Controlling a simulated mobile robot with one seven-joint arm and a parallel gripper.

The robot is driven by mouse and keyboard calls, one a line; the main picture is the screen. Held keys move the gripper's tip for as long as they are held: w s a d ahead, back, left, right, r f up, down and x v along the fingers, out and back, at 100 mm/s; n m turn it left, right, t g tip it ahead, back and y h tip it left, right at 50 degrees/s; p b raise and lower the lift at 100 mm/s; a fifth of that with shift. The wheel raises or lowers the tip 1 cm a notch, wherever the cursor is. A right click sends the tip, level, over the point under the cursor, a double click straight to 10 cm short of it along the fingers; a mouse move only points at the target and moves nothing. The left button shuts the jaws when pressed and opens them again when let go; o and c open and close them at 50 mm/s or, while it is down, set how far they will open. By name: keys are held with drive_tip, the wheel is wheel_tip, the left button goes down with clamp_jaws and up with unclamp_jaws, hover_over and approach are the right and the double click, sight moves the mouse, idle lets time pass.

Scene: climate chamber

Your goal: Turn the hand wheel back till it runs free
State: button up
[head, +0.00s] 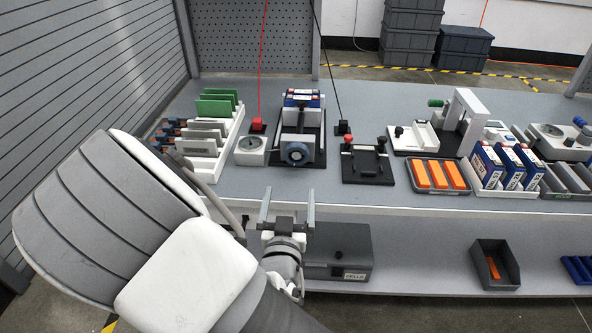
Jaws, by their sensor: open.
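The blue-grey hand wheel (296,153) sits on the front face of a white and black clamp fixture (304,122) on the bench. A blue and white block (302,97) lies at the top rear of the fixture; whether it is gripped there I cannot tell. My gripper (287,208) is in front of the bench edge, below the wheel in the picture. Its two upright fingers are apart with nothing between them. It does not touch the wheel.
A red block (257,124) and a black block (344,127) have cables. A dark box (340,250) sits on the lower shelf (420,272).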

sight(296, 158)
drive_tip(key=w+b, duration=0.2)
drive_tip(key=w, duration=0.2)
drive_tip(key=w+b, duration=0.2)
drive_tip(key=w, duration=0.2)
drive_tip(key=w+d+b, duration=0.1)
drive_tip(key=w+b, duration=0.1)
drive_tip(key=w, duration=0.3)
drive_tip(key=shift+c, duration=0.3)
